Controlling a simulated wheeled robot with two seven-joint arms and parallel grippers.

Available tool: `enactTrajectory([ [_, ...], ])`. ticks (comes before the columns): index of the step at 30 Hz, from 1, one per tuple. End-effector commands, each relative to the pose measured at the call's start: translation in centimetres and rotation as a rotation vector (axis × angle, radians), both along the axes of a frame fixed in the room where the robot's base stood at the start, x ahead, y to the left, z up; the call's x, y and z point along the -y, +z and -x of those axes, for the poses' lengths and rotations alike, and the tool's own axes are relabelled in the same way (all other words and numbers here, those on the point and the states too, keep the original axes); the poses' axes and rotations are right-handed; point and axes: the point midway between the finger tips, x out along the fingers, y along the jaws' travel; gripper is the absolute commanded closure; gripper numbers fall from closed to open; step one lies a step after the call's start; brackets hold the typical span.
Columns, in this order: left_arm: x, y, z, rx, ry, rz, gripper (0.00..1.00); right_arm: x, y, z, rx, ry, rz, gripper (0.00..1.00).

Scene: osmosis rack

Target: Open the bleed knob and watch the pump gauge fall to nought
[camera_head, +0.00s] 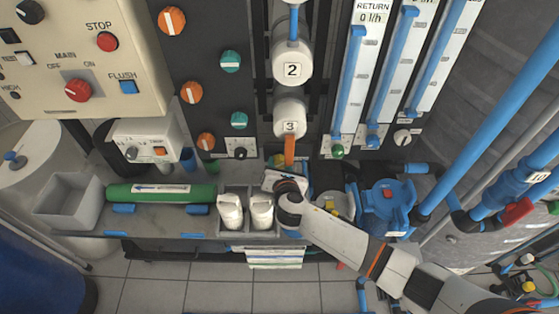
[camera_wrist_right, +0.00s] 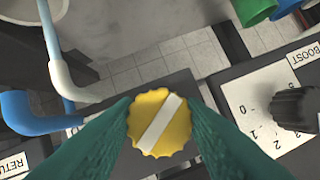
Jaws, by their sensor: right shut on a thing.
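A yellow ribbed knob (camera_wrist_right: 157,122) with a white diagonal bar sits in the middle of the right wrist view. The green fingers of my right gripper (camera_wrist_right: 162,124) are shut on it, one on each side. No bleed label can be read on it. In the head view my right gripper (camera_head: 284,182) reaches in at the bench under the column numbered 3, and its own hand hides the knob. I cannot make out a pump gauge or its needle in either view. My left gripper is not in view.
A black knob (camera_wrist_right: 293,108) on a numbered BOOST dial is close to the right finger. Blue and white pipes (camera_wrist_right: 62,72) stand at the left. In the head view, white bottles (camera_head: 231,211), a green cylinder (camera_head: 160,193) and a blue housing (camera_head: 388,196) flank the hand.

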Motion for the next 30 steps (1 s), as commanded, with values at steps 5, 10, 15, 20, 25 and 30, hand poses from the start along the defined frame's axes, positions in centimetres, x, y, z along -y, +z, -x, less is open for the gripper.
enactTrajectory([
  [5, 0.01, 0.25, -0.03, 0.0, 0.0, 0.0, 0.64, -0.01, 0.0, -0.01, 0.001, -0.001, 0.015, 0.85],
  [10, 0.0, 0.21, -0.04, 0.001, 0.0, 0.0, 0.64, 0.0, -0.04, -0.01, 0.001, 0.0, 0.016, 0.85],
  [15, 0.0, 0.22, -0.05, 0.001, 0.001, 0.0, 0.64, 0.0, -0.04, -0.01, 0.001, -0.001, 0.015, 0.56],
  [20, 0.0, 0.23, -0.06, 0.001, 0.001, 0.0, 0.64, 0.0, -0.03, 0.0, 0.0, 0.0, 0.015, 0.41],
  [25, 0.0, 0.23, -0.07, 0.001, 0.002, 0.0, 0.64, -0.01, -0.03, 0.01, 0.0, -0.001, 0.014, 0.41],
  [30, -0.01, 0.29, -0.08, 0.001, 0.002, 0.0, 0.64, 0.12, 0.21, 0.77, 0.0, 0.0, 0.014, 0.41],
])
